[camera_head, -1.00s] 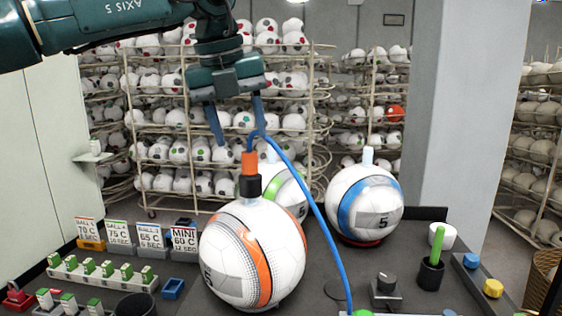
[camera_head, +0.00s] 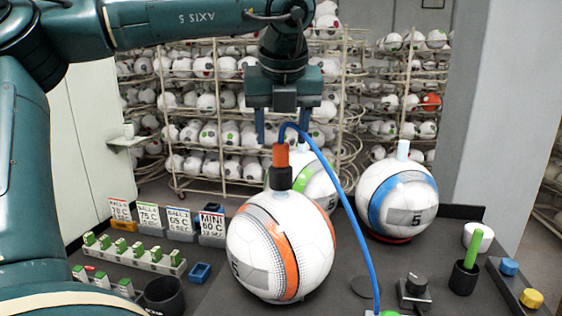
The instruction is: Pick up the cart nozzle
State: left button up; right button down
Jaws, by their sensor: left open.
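The cart nozzle (camera_head: 281,157) has an orange upper part and a black lower collar. It stands upright on top of the orange-striped ball (camera_head: 262,246), with a blue hose (camera_head: 345,220) arching from its top down to the right. My left gripper (camera_head: 282,136) points down just above the nozzle, its two blue fingers spread apart to either side of the nozzle's top. The gripper is open and holds nothing. My right gripper is not in view.
A blue-striped ball (camera_head: 397,200) stands at the right and a green-striped ball (camera_head: 317,182) behind the nozzle. Label cards (camera_head: 179,222) stand at left.

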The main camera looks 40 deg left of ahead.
aim_at(281, 144)
pick_arm(q)
jog(key=x, duration=0.3)
jog(key=shift+w+a+f+p, duration=0.15)
jog(key=shift+a+f+p, duration=0.05)
jog(key=shift+f+p, duration=0.1)
jog(key=shift+r, duration=0.1)
jog(key=c, duration=1.1)
